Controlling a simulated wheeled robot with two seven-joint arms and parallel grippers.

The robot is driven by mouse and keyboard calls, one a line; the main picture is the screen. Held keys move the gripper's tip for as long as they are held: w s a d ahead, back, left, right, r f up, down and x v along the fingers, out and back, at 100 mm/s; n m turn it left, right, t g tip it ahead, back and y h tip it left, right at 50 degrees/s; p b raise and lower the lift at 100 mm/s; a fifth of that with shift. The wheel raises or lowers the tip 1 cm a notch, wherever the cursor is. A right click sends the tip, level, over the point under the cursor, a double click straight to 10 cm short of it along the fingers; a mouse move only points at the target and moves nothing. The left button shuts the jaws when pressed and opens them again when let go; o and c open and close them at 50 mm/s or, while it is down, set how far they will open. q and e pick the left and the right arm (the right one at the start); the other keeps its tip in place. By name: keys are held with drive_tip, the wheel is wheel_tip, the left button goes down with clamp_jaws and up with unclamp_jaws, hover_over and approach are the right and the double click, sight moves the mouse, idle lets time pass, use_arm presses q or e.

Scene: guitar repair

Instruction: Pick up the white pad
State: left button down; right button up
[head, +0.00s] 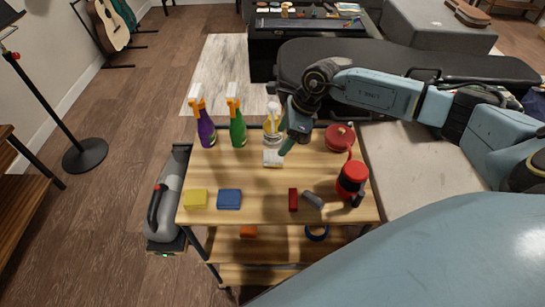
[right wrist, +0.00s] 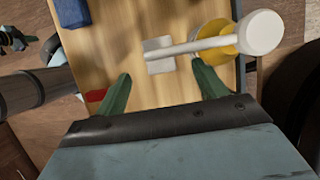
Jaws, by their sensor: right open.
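My right gripper (head: 288,146) points down just to the right of the pad and above the cart top. In the right wrist view my right gripper (right wrist: 163,86) is open, with nothing between its green fingers. There the white pad (right wrist: 158,62) shows beyond the fingertips, partly covered by the long white top of a bottle (right wrist: 215,40). My left gripper does not show clearly.
The cart top (head: 255,184) also holds a purple bottle (head: 206,130), a green bottle (head: 238,129), a yellow pad (head: 195,199), a blue pad (head: 229,199), a red block (head: 293,200), a grey piece (head: 313,200), a red-black container (head: 352,178) and a round red item (head: 339,138).

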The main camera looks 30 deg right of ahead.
sight(273, 155)
drive_tip(key=shift+x, duration=0.75)
drive_tip(key=shift+w+f, duration=0.15)
drive_tip(key=shift+f, duration=0.05)
drive_tip(key=shift+a+f, duration=0.15)
drive_tip(key=shift+f, duration=0.05)
drive_tip(key=x, duration=0.3)
drive_tip(key=shift+s+f, duration=0.2)
drive_tip(key=shift+f, duration=0.2)
drive_tip(key=shift+w+a+f, duration=0.15)
drive_tip(key=shift+f, duration=0.35)
drive_tip(key=c, duration=0.8)
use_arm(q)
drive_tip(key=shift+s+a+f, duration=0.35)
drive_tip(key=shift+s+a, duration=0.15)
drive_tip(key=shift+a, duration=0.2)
use_arm(e)
drive_tip(key=c, duration=0.3)
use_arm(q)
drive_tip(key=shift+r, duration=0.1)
use_arm(e)
drive_tip(key=shift+r, duration=0.2)
